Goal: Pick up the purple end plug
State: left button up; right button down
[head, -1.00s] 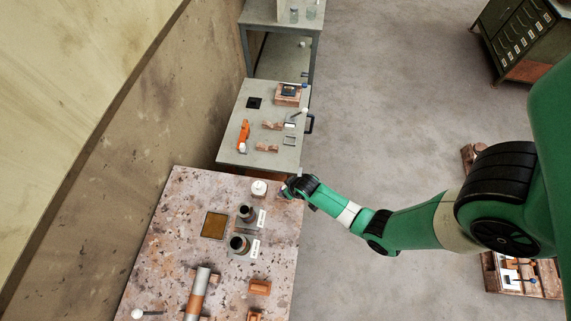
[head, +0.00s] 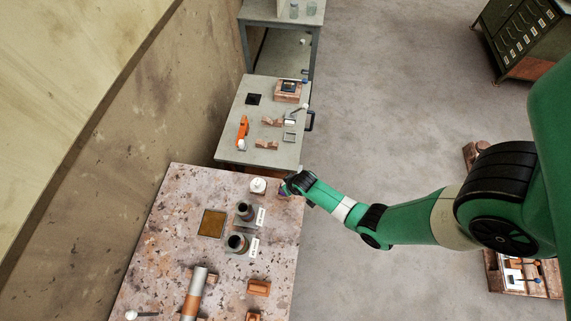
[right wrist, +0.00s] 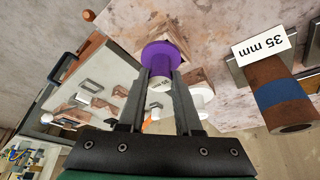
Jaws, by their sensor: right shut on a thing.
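The purple end plug (right wrist: 162,56) is between the fingertips of my right gripper (right wrist: 161,76) in the right wrist view. In the head view, my right gripper (head: 287,188) is at the far right corner of the speckled table (head: 170,235), with a small bit of the plug (head: 283,192) showing. Whether the plug touches the table or a block behind it is hard to tell. My left gripper is not in view.
A white round item (head: 258,185) stands close left of the gripper. Two dark pipe pieces, the farther one (head: 245,210) and nearer one (head: 237,243), stand by labels, one reading 35 mm (right wrist: 264,47). A grey table (head: 240,150) with tools lies beyond.

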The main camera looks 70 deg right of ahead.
jog(key=shift+r+p, duration=0.45)
jog(key=shift+r, duration=0.2)
notch_tip(320, 180, up, 3)
jog(key=shift+s+p, duration=0.15)
jog(key=shift+p, duration=1)
jog(key=s+a+r+p, duration=0.2)
jog(key=s+r+p, duration=0.1)
jog(key=s, duration=0.3)
jog(key=s+a+r+p, duration=0.3)
jog(key=s+r+p, duration=0.1)
jog(key=s+r, duration=0.1)
jog(key=shift+s+a+r, duration=0.35)
jog(key=shift+s, duration=0.4)
